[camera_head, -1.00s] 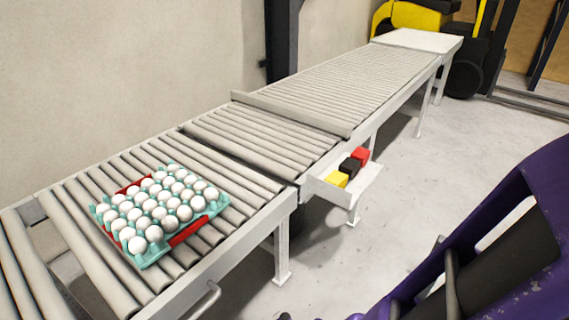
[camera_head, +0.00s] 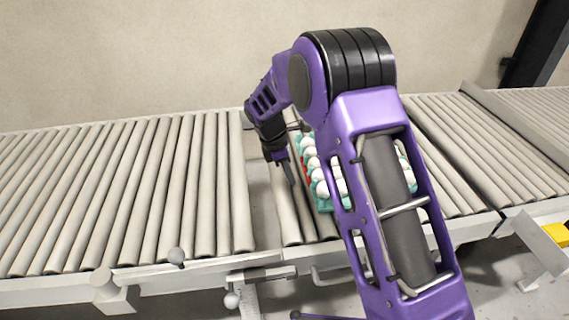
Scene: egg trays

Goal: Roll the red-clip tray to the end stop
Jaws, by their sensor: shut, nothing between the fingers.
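The teal egg tray (camera_head: 325,207) full of white eggs lies on the roller conveyor, mid-picture. My purple arm hides much of its middle and right side. A bit of the red clip (camera_head: 306,181) shows at its left edge. My gripper (camera_head: 289,178) is shut and empty, pointing down just left of the tray, low over the rollers. I cannot tell whether it touches the tray. No end stop can be made out in this view.
A long roller section (camera_head: 130,195) fills the left, with a gap (camera_head: 262,195) between it and the tray's rollers. More rollers (camera_head: 455,160) run on to the right. A white side shelf with a yellow block (camera_head: 556,234) is at the right edge.

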